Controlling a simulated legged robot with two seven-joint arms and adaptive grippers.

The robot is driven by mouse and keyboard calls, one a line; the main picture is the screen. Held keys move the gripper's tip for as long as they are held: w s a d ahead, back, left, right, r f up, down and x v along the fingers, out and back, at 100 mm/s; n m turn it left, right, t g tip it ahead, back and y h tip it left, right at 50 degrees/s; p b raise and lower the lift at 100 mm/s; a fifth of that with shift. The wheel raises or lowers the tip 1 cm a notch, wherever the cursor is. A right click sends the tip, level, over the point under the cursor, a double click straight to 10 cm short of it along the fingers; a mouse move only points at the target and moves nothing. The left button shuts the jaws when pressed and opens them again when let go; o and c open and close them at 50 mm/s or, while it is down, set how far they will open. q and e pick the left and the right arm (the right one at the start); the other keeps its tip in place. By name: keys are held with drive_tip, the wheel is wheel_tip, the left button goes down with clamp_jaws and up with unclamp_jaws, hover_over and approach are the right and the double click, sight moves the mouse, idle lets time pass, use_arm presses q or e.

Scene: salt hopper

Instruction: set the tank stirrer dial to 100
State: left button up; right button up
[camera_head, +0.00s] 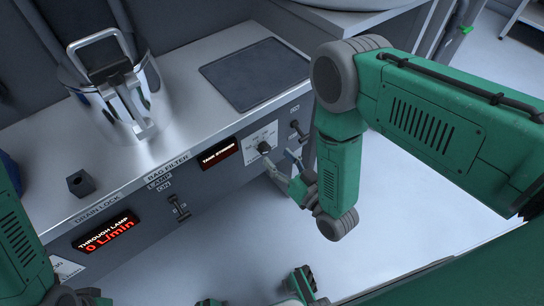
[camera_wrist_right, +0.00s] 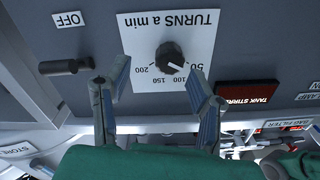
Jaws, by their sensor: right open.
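The tank stirrer dial (camera_head: 264,147) is a small dark knob on a white scale plate on the console's front panel. The right wrist view shows the dial (camera_wrist_right: 170,54) upside down, its white pointer mark lying between 50 and 100. The plate (camera_wrist_right: 137,30) reads "TURNS a min". My right gripper (camera_head: 283,163) is in front of the dial. In the right wrist view its fingers (camera_wrist_right: 157,69) are open and empty, spread on either side of the dial, apparently clear of it.
A dark red tank stirrer display (camera_head: 219,153) sits left of the plate. A dark lever (camera_wrist_right: 66,66) near an OFF label is beside the dial. A metal vessel (camera_head: 115,95) stands on top.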

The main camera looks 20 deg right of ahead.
sight(268, 151)
drive_tip(key=w+a, duration=0.3)
drive_tip(key=shift+r, duration=0.2)
drive_tip(key=shift+d, duration=0.7)
drive_tip(key=c, duration=1.1)
drive_tip(key=shift+a, duration=0.4)
drive_tip(key=shift+c, duration=0.2)
drive_tip(key=shift+d+m, duration=0.2)
drive_tip(key=shift+m, duration=0.3)
drive_tip(key=shift+d+m, duration=0.1)
drive_tip(key=shift+m, duration=0.5)
drive_tip(key=shift+m+p, duration=0.4)
drive_tip(key=shift+m, duration=0.8)
use_arm(q)
drive_tip(key=shift+a+r, duration=0.3)
drive_tip(key=shift+a, duration=0.25)
use_arm(e)
drive_tip(key=shift+m, duration=1.4)
drive_tip(key=shift+w, duration=0.1)
